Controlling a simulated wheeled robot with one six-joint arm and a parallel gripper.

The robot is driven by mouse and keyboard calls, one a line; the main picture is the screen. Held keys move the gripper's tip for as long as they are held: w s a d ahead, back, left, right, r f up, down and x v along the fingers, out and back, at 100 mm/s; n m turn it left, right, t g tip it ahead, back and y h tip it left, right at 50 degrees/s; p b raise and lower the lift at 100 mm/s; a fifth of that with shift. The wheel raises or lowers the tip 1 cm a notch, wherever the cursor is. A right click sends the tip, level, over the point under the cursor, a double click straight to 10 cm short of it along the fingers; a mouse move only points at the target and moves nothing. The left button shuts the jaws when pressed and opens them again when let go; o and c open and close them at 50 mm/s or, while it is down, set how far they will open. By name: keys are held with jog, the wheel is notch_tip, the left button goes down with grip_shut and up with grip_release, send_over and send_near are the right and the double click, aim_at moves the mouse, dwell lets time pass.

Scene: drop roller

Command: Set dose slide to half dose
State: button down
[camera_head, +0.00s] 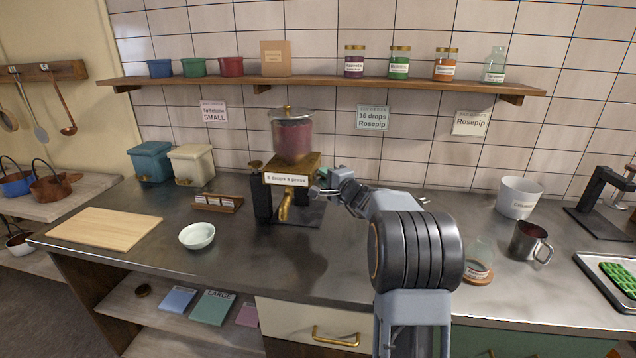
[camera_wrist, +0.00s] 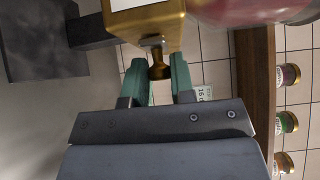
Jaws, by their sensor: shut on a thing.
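The dispenser has a clear hopper of reddish liquid (camera_head: 291,140), a brass body (camera_head: 300,164), a spout (camera_head: 285,207) and a label (camera_head: 286,180) that seems to read "8 drops a press". My gripper (camera_head: 322,182) is at the right side of the brass body. In the wrist view, my gripper's green fingers (camera_wrist: 158,66) are on either side of a small brass knob (camera_wrist: 158,71), shut on it. The knob, apparently the dose slide's, sticks out from the brass body (camera_wrist: 150,30). My arm and gripper hide it in the head view.
A wall note (camera_head: 372,118) reads "16 drops Rosepip". A white bowl (camera_head: 197,236) and cutting board (camera_head: 105,229) lie to the left. A glass jar (camera_head: 478,262), steel mug (camera_head: 529,242) and white pot (camera_head: 519,197) stand to the right. A shelf (camera_head: 330,84) with jars runs above.

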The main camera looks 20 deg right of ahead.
jog(key=shift+a+f, duration=0.1)
jog(key=shift+f, duration=0.05)
jog(key=c, duration=1.4)
grip_release()
jog(key=shift+o, duration=0.6)
jog(key=shift+s, duration=0.2)
jog(key=shift+o, duration=1.4)
jog(key=s+d+b, duration=0.2)
jog(key=s, duration=1.1)
jog(key=shift+s+d+b, duration=0.3)
jog(key=shift+s+b, duration=0.05)
jog(key=shift+b, duration=0.05)
